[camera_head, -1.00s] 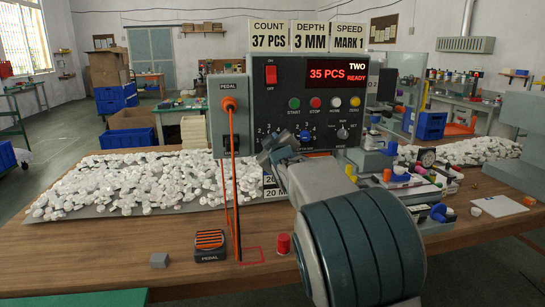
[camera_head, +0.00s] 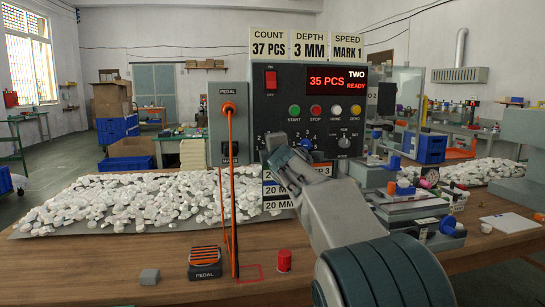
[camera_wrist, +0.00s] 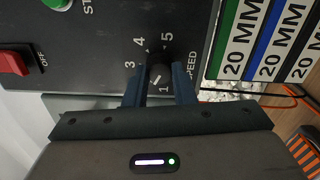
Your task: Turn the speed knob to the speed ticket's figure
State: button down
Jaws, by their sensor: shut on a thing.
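The speed ticket (camera_head: 348,45) on top of the machine panel reads MARK 1 in the head view. My gripper (camera_wrist: 159,88) is shut on the knob, one finger on each side. In the head view my gripper (camera_head: 287,160) is at the panel's lower left and hides the knob.
The panel (camera_head: 290,100) carries a red power switch (camera_head: 271,79), several buttons and a lit display reading 35 PCS, TWO, READY. An orange pedal cable (camera_head: 231,190) hangs left of my gripper. A red cylinder (camera_head: 284,260) and a pedal (camera_head: 205,262) are on the bench.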

jog(key=shift+n+b, duration=0.8)
jog(key=shift+n, duration=2.7)
jog(key=c, duration=1.2)
grip_release()
jog(key=b+v, duration=0.5)
jog(key=v, duration=0.8)
jog(key=shift+s+b, duration=0.3)
jog(key=shift+s, duration=0.05)
jog(key=shift+d+r, duration=0.1)
jog(key=shift+d, duration=0.05)
